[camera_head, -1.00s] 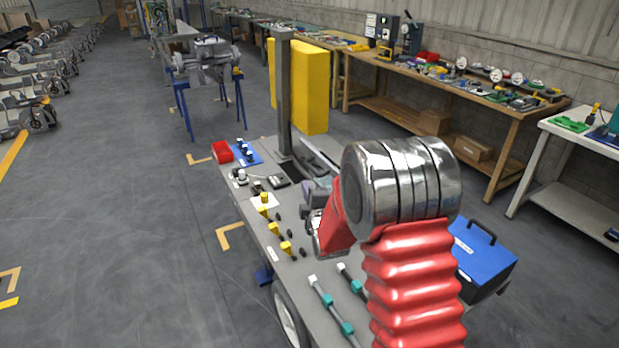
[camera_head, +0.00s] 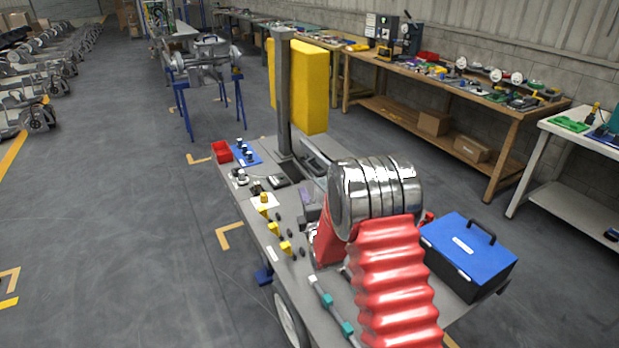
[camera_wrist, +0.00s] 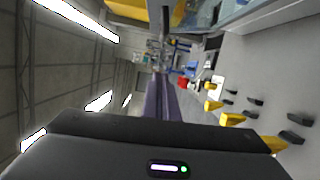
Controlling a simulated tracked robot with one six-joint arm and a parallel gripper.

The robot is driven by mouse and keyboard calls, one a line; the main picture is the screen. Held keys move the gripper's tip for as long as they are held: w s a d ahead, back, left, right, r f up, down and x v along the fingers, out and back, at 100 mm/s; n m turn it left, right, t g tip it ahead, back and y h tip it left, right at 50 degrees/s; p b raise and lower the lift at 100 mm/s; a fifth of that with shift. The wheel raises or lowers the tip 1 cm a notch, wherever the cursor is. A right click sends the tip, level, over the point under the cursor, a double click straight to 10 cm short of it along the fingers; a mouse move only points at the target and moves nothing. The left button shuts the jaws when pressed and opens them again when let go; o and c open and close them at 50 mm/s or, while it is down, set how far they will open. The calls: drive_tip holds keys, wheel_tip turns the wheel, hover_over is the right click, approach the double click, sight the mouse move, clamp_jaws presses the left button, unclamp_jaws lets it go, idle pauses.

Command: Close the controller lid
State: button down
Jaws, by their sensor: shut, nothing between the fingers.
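A dark box-like unit with a raised, tilted panel (camera_head: 313,152) stands on the cart just right of the grey post. It may be the controller with its lid up, but my arm hides much of it and I cannot be sure. My gripper (camera_wrist: 160,78) shows in the wrist view as two purple-grey fingers lying together, shut and empty. In the head view my arm covers most of the gripper, and only a purple-grey part (camera_head: 312,206) shows over the cart. I cannot tell whether it touches the panel.
The grey cart (camera_head: 262,238) carries a red bin (camera_head: 222,152), a blue tray (camera_head: 245,156), yellow parts (camera_head: 274,229) and teal-banded rods (camera_head: 328,300). The grey post (camera_head: 284,95) rises at its far end. A blue toolbox (camera_head: 470,245) is at the right.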

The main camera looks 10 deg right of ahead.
drive_tip(key=w+d, duration=0.3)
drive_tip(key=w, duration=0.7)
drive_tip(key=shift+d+r, duration=0.2)
idle(0.5)
drive_tip(key=shift+r, duration=0.1)
